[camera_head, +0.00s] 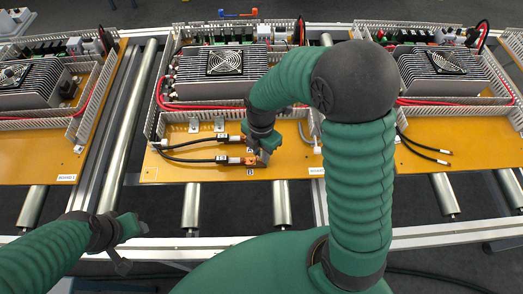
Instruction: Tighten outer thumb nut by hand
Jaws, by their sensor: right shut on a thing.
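My right gripper (262,156) reaches down to the front of the middle orange board (205,173), at the end of the lower black cable (190,158). It is shut on the outer thumb nut, which its fingers hide. The upper black cable (195,143) ends a little farther back, beside my right wrist.
A finned heatsink with a fan (224,63) stands behind the cables, inside grey wiring duct (160,95). Two metal brackets (219,124) stand on the board. Similar boards lie left (40,170) and right (470,155). Metal rollers (191,208) and a front rail (440,234) run below.

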